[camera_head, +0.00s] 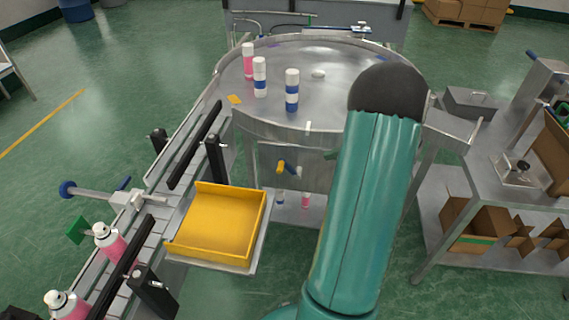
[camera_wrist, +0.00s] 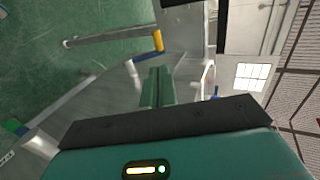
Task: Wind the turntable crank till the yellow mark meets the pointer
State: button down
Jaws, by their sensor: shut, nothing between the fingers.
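The round steel turntable (camera_head: 330,85) has a flat yellow mark (camera_head: 235,99) near its left front edge. A small pale tab (camera_head: 308,127) on the front rim may be the pointer; the mark lies well to its left. The crank's yellow handle (camera_head: 281,167) and blue arm (camera_head: 292,171) show below the front rim. In the wrist view the yellow handle (camera_wrist: 158,41) and blue arm (camera_wrist: 148,56) are just beyond my gripper (camera_wrist: 158,72). Its teal fingers are shut and empty, apart from the handle. My arm hides most of the gripper in the head view.
Several capped cans, pink (camera_head: 248,62) and blue-banded (camera_head: 292,90), stand on the turntable. A yellow tray (camera_head: 215,225) and a conveyor (camera_head: 140,225) with pink cans lie at left. A steel bench (camera_head: 500,185) stands at right. Green floor is open at far left.

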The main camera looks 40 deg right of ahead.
send_over(290, 171)
jog(key=s+a, duration=0.1)
jog(key=s, duration=0.1)
notch_tip(290, 171, down, 6)
jog(key=shift+a+f, duration=0.2)
jog(key=shift+s, duration=0.1)
